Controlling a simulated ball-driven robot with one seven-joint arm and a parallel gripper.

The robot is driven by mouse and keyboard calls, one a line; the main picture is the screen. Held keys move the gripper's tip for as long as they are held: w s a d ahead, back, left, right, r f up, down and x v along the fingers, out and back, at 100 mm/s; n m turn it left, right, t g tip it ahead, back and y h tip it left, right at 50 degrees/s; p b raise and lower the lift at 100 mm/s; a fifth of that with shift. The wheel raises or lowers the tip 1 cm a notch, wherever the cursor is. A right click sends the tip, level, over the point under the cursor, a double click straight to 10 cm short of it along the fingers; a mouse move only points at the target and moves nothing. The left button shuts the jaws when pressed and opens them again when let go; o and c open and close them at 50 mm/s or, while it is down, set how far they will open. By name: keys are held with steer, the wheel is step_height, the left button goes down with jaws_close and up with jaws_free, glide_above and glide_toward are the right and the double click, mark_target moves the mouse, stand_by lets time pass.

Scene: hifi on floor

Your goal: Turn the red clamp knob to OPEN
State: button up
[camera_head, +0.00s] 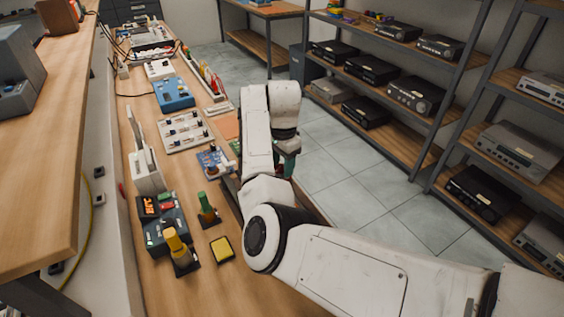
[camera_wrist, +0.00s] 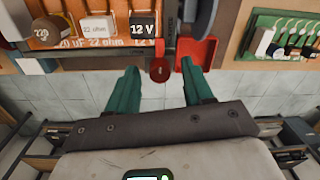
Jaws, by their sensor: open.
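A small red round knob (camera_wrist: 161,72) shows in the wrist view at the bench's near edge, below an orange component board (camera_wrist: 80,38). Beside it on the right is a brighter red bracket-like part (camera_wrist: 196,62) near a grey rounded body (camera_wrist: 196,20). My gripper (camera_wrist: 159,76) is open, its two green fingers spread on either side of the knob, with the right finger close to the red part. Contact cannot be told. No OPEN mark is readable. In the head view my arm hides the knob, and only a bit of my green gripper (camera_head: 289,165) shows.
The long wooden bench (camera_head: 290,297) holds several devices, including a white switch panel (camera_head: 184,131), a blue box (camera_head: 173,93) and a yellow-topped post (camera_head: 178,246). A green circuit board (camera_wrist: 282,38) lies right of the knob. Metal shelves (camera_head: 420,165) stand across the clear tiled floor.

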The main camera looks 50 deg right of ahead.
jaws_close()
stand_by(0.3)
steer(key=shift+r+n+p, duration=0.15)
steer(key=shift+n+p, duration=0.15)
steer(key=shift+p, duration=0.1)
steer(key=n+p, duration=0.2)
steer(key=shift+r+n+p, duration=0.1)
steer(key=shift+n+p, duration=0.2)
steer(key=shift+p, duration=0.05)
steer(key=n+p, duration=0.3)
steer(key=n, duration=0.2)
steer(key=shift+d+p, duration=0.1)
steer(key=shift+p, duration=0.25)
steer(key=n+p, duration=0.2)
steer(key=n, duration=0.3)
steer(key=shift+w+n+p, duration=0.1)
steer(key=shift+n+p, duration=0.3)
steer(key=shift+n, duration=1.9)
